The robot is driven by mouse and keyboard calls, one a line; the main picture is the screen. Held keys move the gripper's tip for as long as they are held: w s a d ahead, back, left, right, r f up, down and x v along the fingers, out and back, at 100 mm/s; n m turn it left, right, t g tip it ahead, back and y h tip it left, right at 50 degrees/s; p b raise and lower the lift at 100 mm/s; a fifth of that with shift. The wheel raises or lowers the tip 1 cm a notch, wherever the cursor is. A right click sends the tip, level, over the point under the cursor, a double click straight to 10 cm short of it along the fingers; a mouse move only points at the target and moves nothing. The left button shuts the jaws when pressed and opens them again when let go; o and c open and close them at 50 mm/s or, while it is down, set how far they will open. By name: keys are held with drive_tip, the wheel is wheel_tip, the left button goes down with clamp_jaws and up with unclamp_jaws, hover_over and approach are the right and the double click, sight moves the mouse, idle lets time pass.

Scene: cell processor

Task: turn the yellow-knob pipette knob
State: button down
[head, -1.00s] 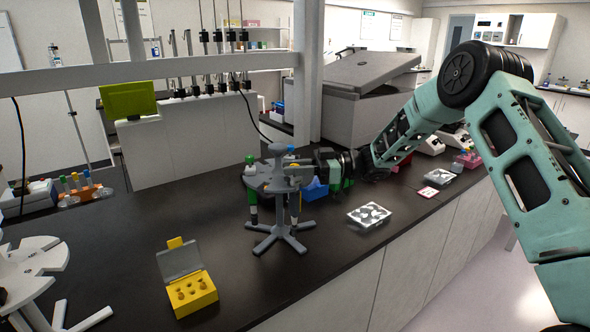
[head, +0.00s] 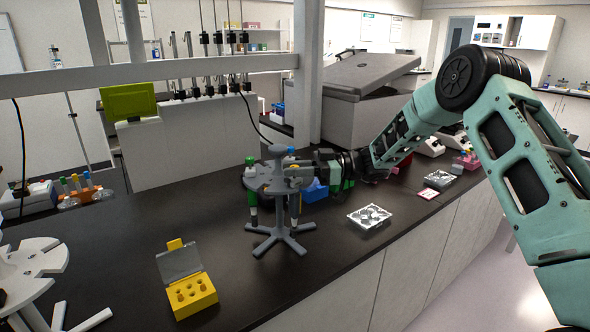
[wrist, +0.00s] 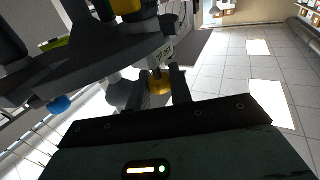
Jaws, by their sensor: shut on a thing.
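The yellow pipette knob (wrist: 158,84) shows in the wrist view between the two fingers of my gripper (wrist: 160,90), which is shut on it. A pipette label (wrist: 164,53) shows just beyond the knob. In the head view, my gripper (head: 299,173) reaches in from the right to the grey pipette stand (head: 268,183). I cannot make out the yellow knob there, as my gripper covers that side.
A yellow box with an open lid (head: 190,292) sits front left on the black bench (head: 120,240). A blue container (head: 316,190) is behind my gripper. A second white stand (head: 40,258) is at the left edge.

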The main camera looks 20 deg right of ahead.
idle(0.3)
drive_tip(key=c, duration=1.3)
unclamp_jaws()
drive_tip(key=s+d+b, duration=0.1)
drive_tip(key=d, duration=0.4)
drive_tip(key=s+d+b, duration=0.1)
drive_tip(key=d+b, duration=0.1)
drive_tip(key=d, duration=0.4)
drive_tip(key=s+d+b, duration=0.1)
drive_tip(key=d+b, duration=0.1)
drive_tip(key=d, duration=0.4)
drive_tip(key=shift+o, duration=0.2)
